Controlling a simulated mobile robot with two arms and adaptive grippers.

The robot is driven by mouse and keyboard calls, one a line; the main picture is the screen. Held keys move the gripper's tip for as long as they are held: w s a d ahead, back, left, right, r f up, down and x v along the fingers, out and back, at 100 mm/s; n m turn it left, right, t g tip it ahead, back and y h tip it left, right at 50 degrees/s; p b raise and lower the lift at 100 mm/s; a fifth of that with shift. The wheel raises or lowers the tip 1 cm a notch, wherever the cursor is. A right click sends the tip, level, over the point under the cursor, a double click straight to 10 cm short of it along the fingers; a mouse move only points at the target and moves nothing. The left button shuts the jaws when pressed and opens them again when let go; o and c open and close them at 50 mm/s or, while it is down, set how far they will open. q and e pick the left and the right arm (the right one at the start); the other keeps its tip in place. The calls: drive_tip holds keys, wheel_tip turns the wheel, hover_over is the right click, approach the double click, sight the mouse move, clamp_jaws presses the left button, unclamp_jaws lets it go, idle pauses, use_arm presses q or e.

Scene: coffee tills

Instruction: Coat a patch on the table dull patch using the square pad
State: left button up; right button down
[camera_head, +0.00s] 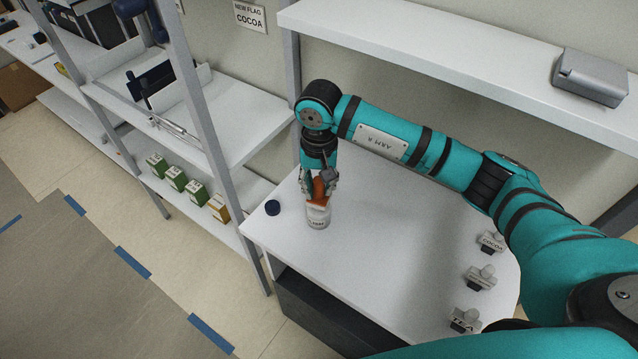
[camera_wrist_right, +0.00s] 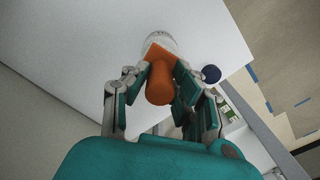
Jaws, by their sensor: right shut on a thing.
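My right gripper (camera_head: 320,190) is shut on an orange piece (camera_head: 322,199) with a rounded handle, apparently the square pad. It also shows between the fingers in the right wrist view (camera_wrist_right: 160,82). The pad is at the mouth of a white jar (camera_head: 317,218) standing on the white table (camera_head: 360,285). I cannot tell whether it touches the contents. The jar's pale rim shows past the pad in the right wrist view (camera_wrist_right: 163,40). A dark blue cap (camera_head: 272,208) lies left of the jar. A greyer area (camera_head: 425,245) shows on the table, perhaps the dull patch or shadow. My left gripper is out of view.
Three grey handled blocks, marked COCOA (camera_head: 490,242), unreadable (camera_head: 480,277) and TEA (camera_head: 464,320), stand along the table's right side. A shelf with a grey box (camera_head: 590,78) is above the back. A shelving rack (camera_head: 215,125) stands left. The table's front middle is clear.

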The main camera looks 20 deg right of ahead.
sight(321, 182)
drive_tip(key=shift+s+f+b, duration=0.1)
drive_tip(key=shift+f+b, duration=0.05)
drive_tip(key=shift+b, duration=0.3)
idle(1.7)
drive_tip(key=shift+r+p, duration=0.35)
drive_tip(key=shift+r, duration=0.6)
drive_tip(key=shift+r+p, duration=0.8)
drive_tip(key=shift+r, duration=1.85)
drive_tip(key=shift+s+d+f, duration=0.1)
drive_tip(key=shift+s, duration=0.05)
drive_tip(key=s+d+f+n+b, duration=0.1)
drive_tip(key=s+d+n+b, duration=0.1)
drive_tip(key=s, duration=0.4)
drive_tip(key=s+d+f+n+b, duration=0.1)
drive_tip(key=s+n+b, duration=0.1)
drive_tip(key=s, duration=0.5)
drive_tip(key=shift+s+d, duration=0.2)
drive_tip(key=shift+d, duration=0.2)
